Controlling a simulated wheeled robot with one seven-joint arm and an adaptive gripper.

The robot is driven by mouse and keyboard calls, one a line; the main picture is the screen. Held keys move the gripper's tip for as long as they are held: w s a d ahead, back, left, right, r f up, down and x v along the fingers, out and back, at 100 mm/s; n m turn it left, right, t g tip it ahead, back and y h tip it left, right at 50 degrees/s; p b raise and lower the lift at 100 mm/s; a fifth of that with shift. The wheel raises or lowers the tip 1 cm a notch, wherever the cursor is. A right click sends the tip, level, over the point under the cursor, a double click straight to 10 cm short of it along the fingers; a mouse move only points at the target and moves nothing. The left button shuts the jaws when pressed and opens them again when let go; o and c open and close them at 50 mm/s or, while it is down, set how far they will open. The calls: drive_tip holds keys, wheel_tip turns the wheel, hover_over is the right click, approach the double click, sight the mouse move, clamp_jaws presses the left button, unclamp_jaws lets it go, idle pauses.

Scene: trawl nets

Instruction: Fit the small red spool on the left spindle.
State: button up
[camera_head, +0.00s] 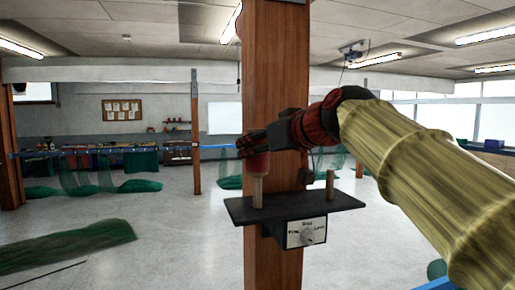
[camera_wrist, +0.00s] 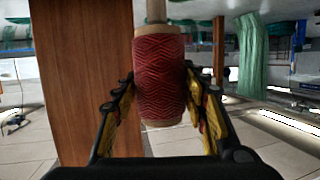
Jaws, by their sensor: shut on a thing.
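The small red spool (camera_head: 257,165) is upright in my gripper (camera_head: 254,147), directly above or on the left spindle (camera_head: 257,191), a pale wooden peg on a dark shelf (camera_head: 300,204). The peg's lower part is bare below the spool, and its top is hidden. In the wrist view the spool (camera_wrist: 160,75) sits between the two yellow-padded fingers (camera_wrist: 160,108), and the peg (camera_wrist: 156,11) meets its lower end, at the picture's top. I cannot tell how far the peg is inside. The right spindle (camera_head: 330,184) is shorter and bare.
The shelf is fixed to a wooden post (camera_head: 271,80) close behind the spool; the post (camera_wrist: 88,80) also fills the left of the wrist view. A box with a dial (camera_head: 306,232) hangs under the shelf. Green nets (camera_head: 65,245) lie on the floor.

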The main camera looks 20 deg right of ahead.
sight(260, 180)
drive_tip(key=shift+s+f+b, duration=0.15)
drive_tip(key=shift+f+b, duration=3.8)
drive_tip(key=shift+b, duration=0.15)
drive_tip(key=o, duration=1.3)
drive_tip(key=v, duration=1.2)
